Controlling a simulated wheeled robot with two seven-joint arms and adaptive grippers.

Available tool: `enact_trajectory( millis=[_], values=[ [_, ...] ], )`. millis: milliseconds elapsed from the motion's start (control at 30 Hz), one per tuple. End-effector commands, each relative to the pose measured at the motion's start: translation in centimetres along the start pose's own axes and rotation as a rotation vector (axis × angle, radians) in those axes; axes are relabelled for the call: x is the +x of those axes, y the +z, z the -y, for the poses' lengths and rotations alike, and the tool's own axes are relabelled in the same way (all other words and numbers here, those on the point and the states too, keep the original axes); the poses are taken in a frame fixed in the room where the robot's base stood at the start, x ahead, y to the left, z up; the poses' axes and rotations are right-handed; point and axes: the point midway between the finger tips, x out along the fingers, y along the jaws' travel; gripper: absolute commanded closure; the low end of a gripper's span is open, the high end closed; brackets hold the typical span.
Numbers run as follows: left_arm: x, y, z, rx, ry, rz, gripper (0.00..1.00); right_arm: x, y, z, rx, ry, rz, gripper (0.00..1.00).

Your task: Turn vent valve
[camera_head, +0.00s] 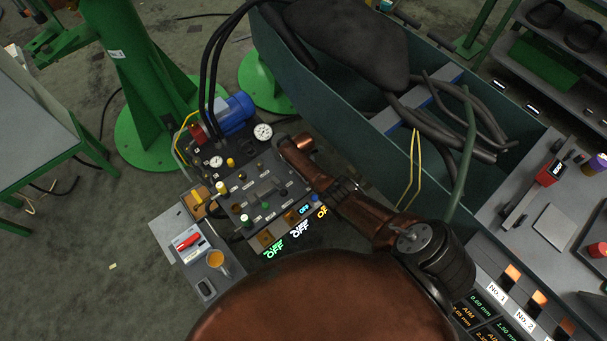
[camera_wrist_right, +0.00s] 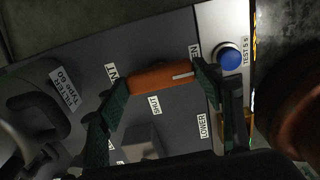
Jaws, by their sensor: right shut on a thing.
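In the right wrist view, the vent valve's orange handle (camera_wrist_right: 155,80) has a white line near one end. It lies between the two dark green fingers of my right gripper (camera_wrist_right: 160,77), which is shut on it. The line end is beside a part-hidden label ending in "EN"; a "SHUT" label lies below the handle. A part-hidden label ending in "NT" is beside the other end. In the head view, the control panel (camera_head: 262,186) is under my brown right arm, which hides the handle and gripper fingers. My left gripper is not in view.
A blue button (camera_wrist_right: 229,57) marked "TEST 5 s" is close to the right finger. Gauges (camera_head: 263,132) and a blue motor (camera_head: 234,112) stand at the panel's back. A green trough (camera_head: 300,62) with hoses is beyond it.

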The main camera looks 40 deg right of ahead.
Motion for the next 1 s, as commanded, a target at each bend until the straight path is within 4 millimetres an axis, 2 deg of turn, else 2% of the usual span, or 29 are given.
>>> enact_trajectory(
  millis=[433, 467, 500, 700, 1000],
  values=[
    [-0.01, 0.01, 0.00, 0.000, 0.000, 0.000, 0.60, -0.06, -0.10, -0.11, -0.014, 0.002, 0.000, 0.64],
    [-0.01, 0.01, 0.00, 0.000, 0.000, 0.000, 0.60, -0.07, -0.10, -0.12, -0.015, 0.002, 0.000, 0.39],
    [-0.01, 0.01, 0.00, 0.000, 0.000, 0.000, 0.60, -0.06, -0.11, -0.11, -0.014, 0.002, 0.000, 0.36],
    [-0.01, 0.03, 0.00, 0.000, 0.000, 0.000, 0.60, -0.04, -0.06, -0.06, -0.012, 0.001, 0.000, 0.22],
    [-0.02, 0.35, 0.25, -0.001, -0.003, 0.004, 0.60, -0.05, -0.01, -0.03, -0.011, 0.001, 0.000, 0.22]
  ],
)
